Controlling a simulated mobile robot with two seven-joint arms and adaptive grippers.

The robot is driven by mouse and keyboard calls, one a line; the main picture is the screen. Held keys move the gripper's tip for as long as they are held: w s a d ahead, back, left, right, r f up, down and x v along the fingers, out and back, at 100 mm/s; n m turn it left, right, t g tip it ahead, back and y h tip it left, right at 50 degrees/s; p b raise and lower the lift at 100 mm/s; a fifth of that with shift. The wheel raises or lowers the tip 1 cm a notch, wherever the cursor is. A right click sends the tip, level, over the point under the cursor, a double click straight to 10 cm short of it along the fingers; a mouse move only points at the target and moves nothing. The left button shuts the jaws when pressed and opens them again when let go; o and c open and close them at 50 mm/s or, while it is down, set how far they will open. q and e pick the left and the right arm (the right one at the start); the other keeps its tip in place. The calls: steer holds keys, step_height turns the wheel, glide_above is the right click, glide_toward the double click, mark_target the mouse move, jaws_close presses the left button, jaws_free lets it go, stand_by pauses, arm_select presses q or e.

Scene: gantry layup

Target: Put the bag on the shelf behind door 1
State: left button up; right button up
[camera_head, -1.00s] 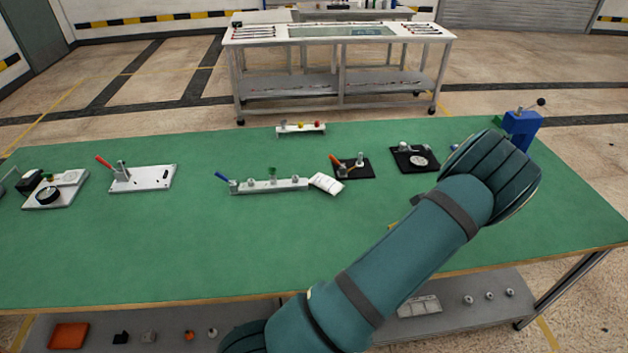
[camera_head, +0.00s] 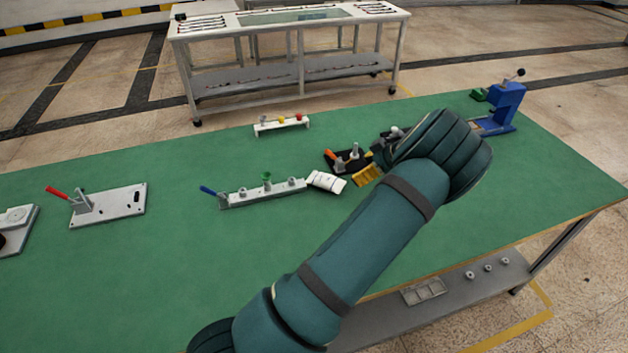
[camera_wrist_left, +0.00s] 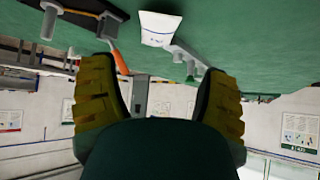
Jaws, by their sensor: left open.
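The bag, a small white packet (camera_head: 326,182), lies on the green table at the right end of a grey rail fixture. It also shows at the top of the left wrist view (camera_wrist_left: 160,29), where the picture is upside down. My left gripper (camera_head: 367,174) has yellow finger pads. It is just right of the bag in the head view, apart from it. In the left wrist view its two fingers (camera_wrist_left: 157,100) are spread with nothing between them. My forearm and wrist hide part of the table. I see no door 1 or its shelf. My right gripper is not in view.
The grey rail (camera_head: 265,192) with a blue handle stands left of the bag. A black fixture with an orange handle (camera_head: 345,160) is close behind my gripper. A blue press (camera_head: 505,105) stands at the far right. The front left of the green table (camera_head: 130,270) is clear.

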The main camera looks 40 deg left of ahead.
mark_target(336, 181)
arm_select(q)
steer(key=b+x, duration=0.1)
steer(key=x, duration=0.7)
steer(key=shift+a+f, duration=0.15)
steer(key=shift+a, duration=0.3)
steer(key=shift+f+b+x, duration=0.2)
steer(key=shift+b+x, duration=0.15)
steer(key=shift+x, duration=2.25)
steer(key=shift+w+d+r, duration=0.1)
steer(key=shift+w+d, duration=0.05)
steer(key=c, duration=0.9)
